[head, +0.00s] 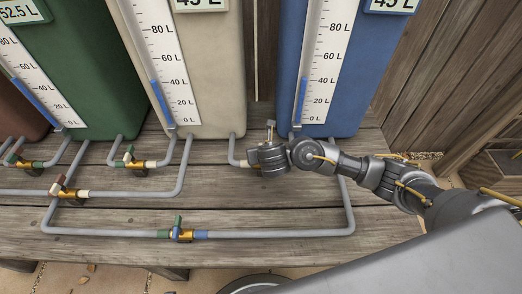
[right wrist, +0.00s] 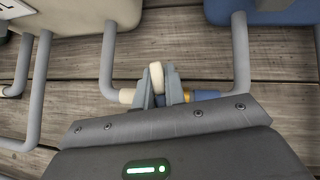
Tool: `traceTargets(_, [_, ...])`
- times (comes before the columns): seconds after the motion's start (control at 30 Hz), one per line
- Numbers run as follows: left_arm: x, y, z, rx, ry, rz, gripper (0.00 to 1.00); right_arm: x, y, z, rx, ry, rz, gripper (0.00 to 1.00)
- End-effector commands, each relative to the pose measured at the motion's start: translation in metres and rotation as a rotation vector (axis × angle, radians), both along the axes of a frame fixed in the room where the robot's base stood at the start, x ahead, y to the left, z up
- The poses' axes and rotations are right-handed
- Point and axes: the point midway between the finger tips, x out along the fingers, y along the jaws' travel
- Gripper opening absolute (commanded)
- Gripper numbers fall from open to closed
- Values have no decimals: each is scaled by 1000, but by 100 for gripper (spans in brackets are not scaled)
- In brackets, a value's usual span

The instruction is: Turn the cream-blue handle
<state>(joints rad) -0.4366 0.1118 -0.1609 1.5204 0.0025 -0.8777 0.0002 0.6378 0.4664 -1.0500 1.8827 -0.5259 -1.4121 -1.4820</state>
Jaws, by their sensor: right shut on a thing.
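The cream-blue valve sits on the short pipe between the cream tank (head: 219,80) and the blue tank (head: 342,85). In the right wrist view its cream sleeve (right wrist: 127,96) is on the left and its blue sleeve (right wrist: 205,95) on the right. The handle (right wrist: 157,76) shows its cream top between the fingers of my right gripper (right wrist: 160,88), which is shut on it. In the head view my right gripper (head: 271,130) covers most of this valve. The handle's lower part is hidden. My left gripper is not in view.
A green tank (head: 75,70) stands left of the cream one. Other valves with handles sit on nearby pipes, among them a green-blue one (head: 180,232) on the long front pipe (head: 280,234). The planks (head: 265,200) in front are mostly clear; a wooden wall (head: 430,70) stands at the right.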

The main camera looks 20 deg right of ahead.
Motion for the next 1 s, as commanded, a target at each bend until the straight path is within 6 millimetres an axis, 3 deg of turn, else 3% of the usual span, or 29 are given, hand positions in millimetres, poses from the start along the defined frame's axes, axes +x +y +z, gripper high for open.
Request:
traceTargets(0.4, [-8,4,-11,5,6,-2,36,1,-3,1,-1,-1,-169,0])
traceTargets(0.93, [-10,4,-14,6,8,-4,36,1,-4,1,-1,-1,-189,0])
traceTargets(0.97, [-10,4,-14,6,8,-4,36,1,-4,1,-1,-1,-189,16])
traceTargets(1.0, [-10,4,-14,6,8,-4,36,1,-4,1,-1,-1,-189,21])
